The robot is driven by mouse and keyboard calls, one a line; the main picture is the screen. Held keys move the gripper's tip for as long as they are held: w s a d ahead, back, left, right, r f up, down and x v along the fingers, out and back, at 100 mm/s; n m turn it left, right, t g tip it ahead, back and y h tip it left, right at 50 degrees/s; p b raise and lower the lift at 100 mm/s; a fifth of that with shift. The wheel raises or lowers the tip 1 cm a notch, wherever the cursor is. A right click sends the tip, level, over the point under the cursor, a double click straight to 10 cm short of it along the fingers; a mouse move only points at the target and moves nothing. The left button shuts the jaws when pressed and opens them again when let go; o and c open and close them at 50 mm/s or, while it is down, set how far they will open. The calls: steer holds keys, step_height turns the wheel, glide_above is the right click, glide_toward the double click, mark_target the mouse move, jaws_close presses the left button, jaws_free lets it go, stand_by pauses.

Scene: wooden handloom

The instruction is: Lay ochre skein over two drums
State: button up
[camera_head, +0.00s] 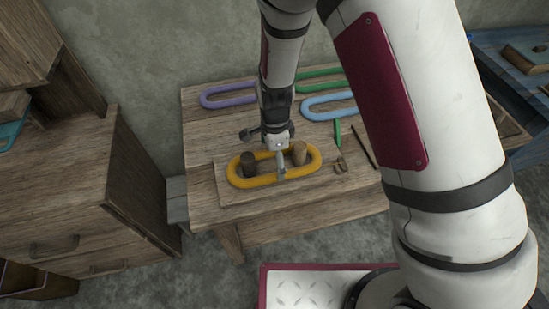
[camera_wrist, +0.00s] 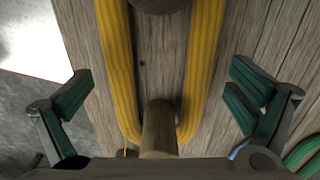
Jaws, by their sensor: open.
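The ochre skein (camera_head: 253,182) is a yellow elongated loop lying low on a wooden board at the front of the table. It surrounds both drums, the dark one (camera_head: 248,163) at left and the lighter brown one (camera_head: 299,153) at right. My gripper (camera_head: 281,165) is directly above the loop, between the drums. In the wrist view my gripper (camera_wrist: 160,80) is open, its green-padded fingers wide apart outside the skein's two long sides (camera_wrist: 204,55). Nothing is between the pads in their grip. One drum (camera_wrist: 159,128) stands near the palm, which hides that end of the loop.
Purple (camera_head: 204,98), green (camera_head: 318,72) and blue (camera_head: 330,98) loops lie at the back of the table. A green strip (camera_head: 337,132), a dark rod (camera_head: 362,145) and small wooden pieces (camera_head: 341,166) lie right of the board. A wooden cabinet (camera_head: 65,195) stands at left.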

step_height(320, 180, up, 11)
stand_by(0.3)
stand_by(0.4)
steer(key=s+d+r+n+t+p, duration=0.1)
steer(key=s+d+r+n, duration=0.2)
steer(key=r, duration=0.4)
steer(key=s+d+r+n+y, duration=0.1)
steer(key=s+d+r+n, duration=0.1)
steer(key=d+r, duration=0.35)
steer(key=s+d+r+n+t+p, duration=0.1)
steer(key=s+d+r+n, duration=0.15)
steer(key=r, duration=0.45)
steer(key=s+d+r+n+t, duration=0.1)
steer(key=s+d+r+n, duration=0.2)
steer(key=s, duration=0.4)
steer(key=s+d+r+n+t+h+p, duration=0.1)
steer(key=s+d+r+n, duration=0.3)
steer(key=s+d, duration=0.2)
steer(key=shift+s+d+r, duration=0.2)
steer(key=shift+s+r, duration=0.15)
steer(key=shift+s, duration=0.6)
